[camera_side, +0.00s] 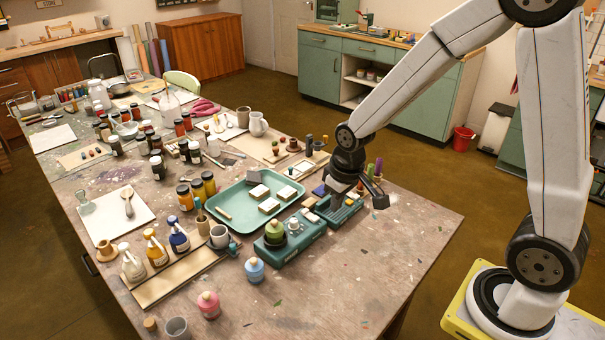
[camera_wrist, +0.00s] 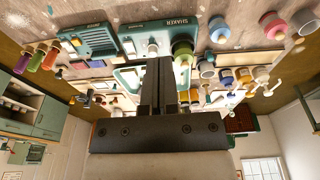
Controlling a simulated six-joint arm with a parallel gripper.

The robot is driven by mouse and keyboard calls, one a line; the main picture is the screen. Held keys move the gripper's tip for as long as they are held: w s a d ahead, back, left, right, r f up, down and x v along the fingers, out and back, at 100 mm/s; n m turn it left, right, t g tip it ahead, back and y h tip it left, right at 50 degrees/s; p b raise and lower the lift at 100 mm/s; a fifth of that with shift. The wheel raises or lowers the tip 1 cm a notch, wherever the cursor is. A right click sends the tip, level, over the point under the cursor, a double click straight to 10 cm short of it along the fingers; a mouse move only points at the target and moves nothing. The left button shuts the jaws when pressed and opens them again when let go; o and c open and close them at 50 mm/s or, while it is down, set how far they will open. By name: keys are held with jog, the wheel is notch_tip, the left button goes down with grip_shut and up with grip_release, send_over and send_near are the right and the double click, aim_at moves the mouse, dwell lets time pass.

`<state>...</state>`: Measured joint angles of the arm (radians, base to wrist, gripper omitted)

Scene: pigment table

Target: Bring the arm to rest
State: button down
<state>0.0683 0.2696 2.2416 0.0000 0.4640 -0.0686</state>
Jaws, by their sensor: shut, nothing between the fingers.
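My gripper (camera_side: 379,200) hangs at the end of my white arm, above the right part of the worktable (camera_side: 420,225). In the wrist view my gripper (camera_wrist: 159,65) has its two dark fingers together with nothing between them. Just left of it in the side view is a teal shaker machine (camera_side: 290,247) with a green-lidded pot (camera_side: 275,231) on top. The gripper hides part of the teal unit beside the shaker (camera_side: 340,212), so I cannot tell the exact gap between them.
A mint tray (camera_side: 233,205) with pale blocks lies left of the gripper. Purple and green tubes (camera_side: 378,168) stand close behind it. Jars, bottles and a pink pot (camera_side: 208,305) crowd the left and front. The table's right front corner is mostly clear.

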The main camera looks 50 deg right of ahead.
jog(key=s+a+r, duration=0.1)
jog(key=s+a, duration=0.1)
jog(key=s, duration=0.6)
jog(key=shift+s+a+t, duration=0.25)
jog(key=shift+t, duration=0.05)
dwell(0.5)
